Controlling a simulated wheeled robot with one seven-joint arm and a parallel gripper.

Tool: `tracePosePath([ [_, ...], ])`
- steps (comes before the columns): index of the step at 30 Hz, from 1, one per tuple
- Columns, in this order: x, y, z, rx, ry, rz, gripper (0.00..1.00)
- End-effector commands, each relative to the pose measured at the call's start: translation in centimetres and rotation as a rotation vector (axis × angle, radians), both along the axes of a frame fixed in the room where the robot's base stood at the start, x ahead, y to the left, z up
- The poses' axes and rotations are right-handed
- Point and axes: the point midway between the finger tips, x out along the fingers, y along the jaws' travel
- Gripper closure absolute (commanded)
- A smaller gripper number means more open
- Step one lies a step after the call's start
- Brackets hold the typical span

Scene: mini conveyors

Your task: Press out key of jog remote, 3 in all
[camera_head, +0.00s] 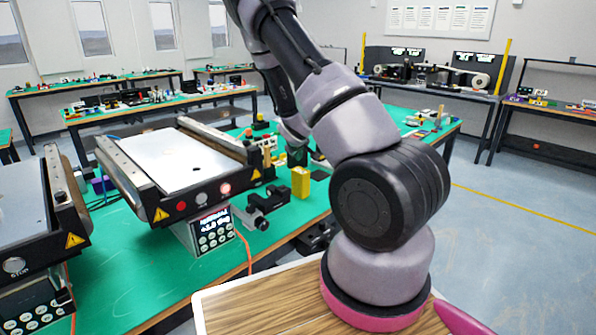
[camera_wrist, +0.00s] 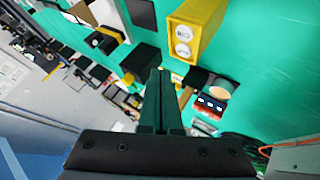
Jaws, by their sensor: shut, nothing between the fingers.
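A yellow box with two round pale keys, which looks like the jog remote (camera_wrist: 196,28), is at the top of the wrist view. It stands on the green bench in the head view (camera_head: 300,184). The marks on its keys are too small for me to read, so I cannot tell which is the out key. My gripper (camera_wrist: 158,72) is shut and empty, its dark fingertips below and left of the yellow box in the wrist view, apart from it there. In the head view my gripper (camera_head: 297,157) shows just behind the box, partly hidden by my arm.
A mini conveyor (camera_head: 175,158) with a lit red lamp and a keypad display (camera_head: 215,230) stands left of the yellow box. Another conveyor (camera_head: 22,205) is at the far left. Small dark parts crowd the bench near my gripper. Green bench right of the box is clear in the wrist view.

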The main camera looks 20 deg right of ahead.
Motion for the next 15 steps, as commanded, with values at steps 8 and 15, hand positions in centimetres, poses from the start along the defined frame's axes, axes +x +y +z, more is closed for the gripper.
tracePosePath([
  [8, 0.0, 0.1, 2.5, 0.001, 0.000, 0.001, 1.00],
  [15, 0.0, 0.1, 2.7, 0.000, 0.001, 0.001, 1.00],
])
